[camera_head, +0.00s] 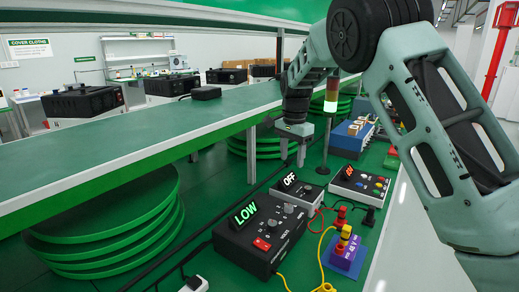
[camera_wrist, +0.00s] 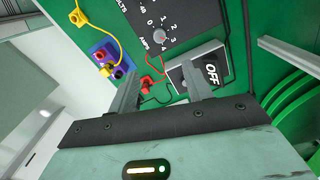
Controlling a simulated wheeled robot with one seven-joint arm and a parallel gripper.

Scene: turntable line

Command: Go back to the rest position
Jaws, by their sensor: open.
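My gripper (camera_head: 293,152) is open and empty, fingers pointing down, above the green bench and close to the small box with an OFF display (camera_head: 297,190). In the wrist view the two fingers of my gripper (camera_wrist: 160,90) stand wide apart. The OFF box (camera_wrist: 205,70) lies beyond the right finger, partly covered by it. A black power box (camera_head: 262,238) with a LOW display, a red switch and knobs stands nearer in the head view. Its dial face (camera_wrist: 165,25) shows at the top of the wrist view. I see nothing held between the fingers.
A purple terminal block (camera_head: 343,256) with red and yellow plugs and loose cables stands at front right. A box with coloured buttons (camera_head: 360,185) is behind it. A raised green shelf (camera_head: 120,145) runs along the left, above stacked green discs (camera_head: 110,240).

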